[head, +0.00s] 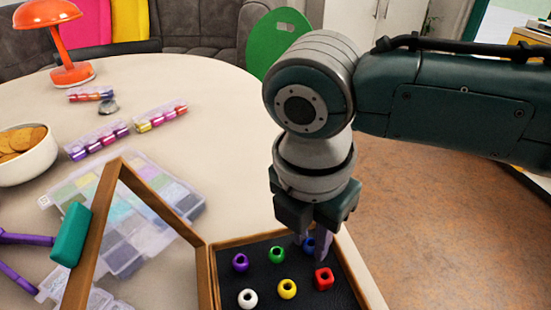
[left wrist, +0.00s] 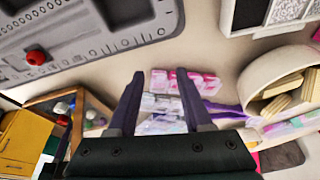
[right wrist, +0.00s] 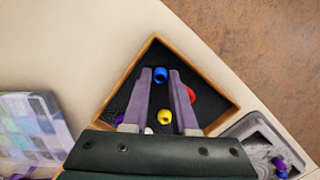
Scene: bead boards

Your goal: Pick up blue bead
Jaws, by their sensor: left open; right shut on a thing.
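The round blue bead (head: 309,245) is between the fingers of my right gripper (head: 311,242), at the far right corner of a wood-rimmed dark tray (head: 212,275). In the right wrist view, the blue bead (right wrist: 160,75) sits between the fingertips (right wrist: 160,72), which are shut on it. I cannot tell whether it is clear of the tray floor. Purple (head: 240,262), green (head: 276,254), white (head: 247,298), yellow (head: 286,289) and red (head: 323,278) beads lie in the tray. My left gripper (left wrist: 158,76) is open and empty in the left wrist view.
A bowl of biscuits (head: 25,165), bead tubes (head: 98,140) and an orange lamp (head: 70,70) stand farther left. A grey bead board (left wrist: 75,45) shows in the left wrist view.

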